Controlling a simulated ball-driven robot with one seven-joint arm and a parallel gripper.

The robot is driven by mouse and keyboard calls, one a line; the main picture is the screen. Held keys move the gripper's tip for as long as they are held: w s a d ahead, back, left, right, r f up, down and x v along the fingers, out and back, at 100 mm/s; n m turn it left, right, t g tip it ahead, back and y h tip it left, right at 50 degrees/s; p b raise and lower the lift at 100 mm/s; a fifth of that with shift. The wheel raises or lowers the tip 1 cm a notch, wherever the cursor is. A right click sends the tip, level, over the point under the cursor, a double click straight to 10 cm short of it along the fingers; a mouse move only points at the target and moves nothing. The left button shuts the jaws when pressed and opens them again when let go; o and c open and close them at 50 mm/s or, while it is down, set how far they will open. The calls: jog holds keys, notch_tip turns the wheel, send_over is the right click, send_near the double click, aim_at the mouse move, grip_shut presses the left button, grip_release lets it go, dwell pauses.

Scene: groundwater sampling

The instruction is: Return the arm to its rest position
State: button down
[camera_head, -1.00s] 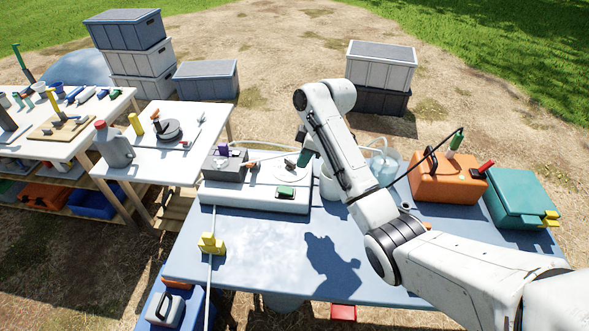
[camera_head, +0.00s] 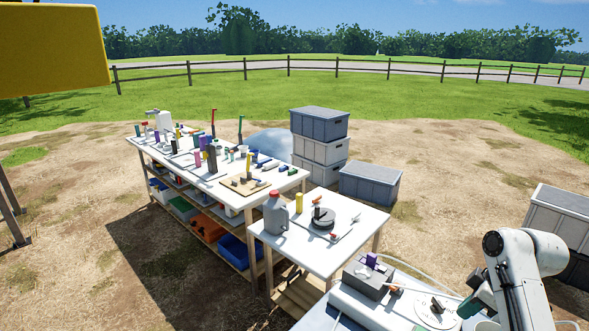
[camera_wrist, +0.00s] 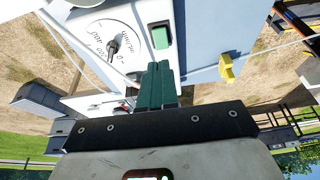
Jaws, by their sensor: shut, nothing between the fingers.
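My arm (camera_head: 517,280) is bent at the lower right of the head view, over the front table. My gripper shows in the wrist view (camera_wrist: 157,86) with its two dark green fingers together and nothing between them. In that view the fingertips lie in front of a white device (camera_wrist: 182,22) with a round dial (camera_wrist: 112,46) and a green switch (camera_wrist: 160,38). I cannot tell the gap between fingertips and device. The white device also shows at the bottom of the head view (camera_head: 353,305), partly cut off.
A small white table (camera_head: 318,252) holds a grey jug (camera_head: 275,214) and a dark round object (camera_head: 323,220). A long table with several tools (camera_head: 200,168) stands behind. Storage boxes (camera_head: 369,184) sit on the ground. A yellow block (camera_wrist: 226,68) shows in the wrist view.

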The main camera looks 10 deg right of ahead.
jog(key=s+a+f+m, duration=0.4)
jog(key=s+a+f, duration=0.8)
jog(key=a, duration=0.4)
jog(key=s+a+f+m+g+h, duration=0.1)
jog(key=s+m, duration=0.3)
jog(key=s, duration=1.5)
jog(key=shift+s+a+g+h, duration=0.4)
jog(key=shift+a+h, duration=0.3)
jog(key=shift+a, duration=0.15)
